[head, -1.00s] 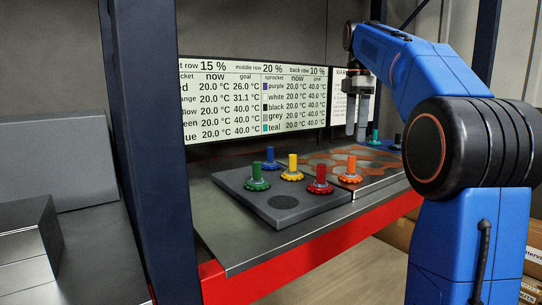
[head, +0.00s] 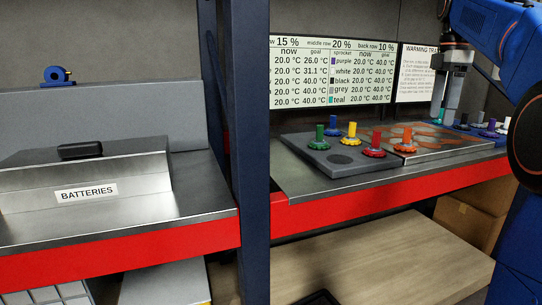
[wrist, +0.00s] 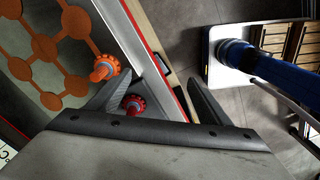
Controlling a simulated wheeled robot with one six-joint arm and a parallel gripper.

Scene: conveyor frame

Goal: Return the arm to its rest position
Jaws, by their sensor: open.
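My blue arm (head: 490,30) is at the right of the head view, raised over the shelf. My gripper (head: 438,105) points down above the warming tray (head: 450,147) with its orange disc pattern. In the wrist view my gripper (wrist: 155,98) has its two fingers spread apart, with nothing between them. A red sprocket (wrist: 132,104) and an orange sprocket (wrist: 103,68) lie beyond and below the fingers, apart from them.
Green (head: 320,138), yellow (head: 352,133), red (head: 375,145) and orange (head: 406,142) sprockets stand on the shelf. More sprockets stand at the right. A blue frame post (head: 244,150) divides the bays. A batteries box (head: 85,185) sits left. A screen (head: 330,75) stands behind.

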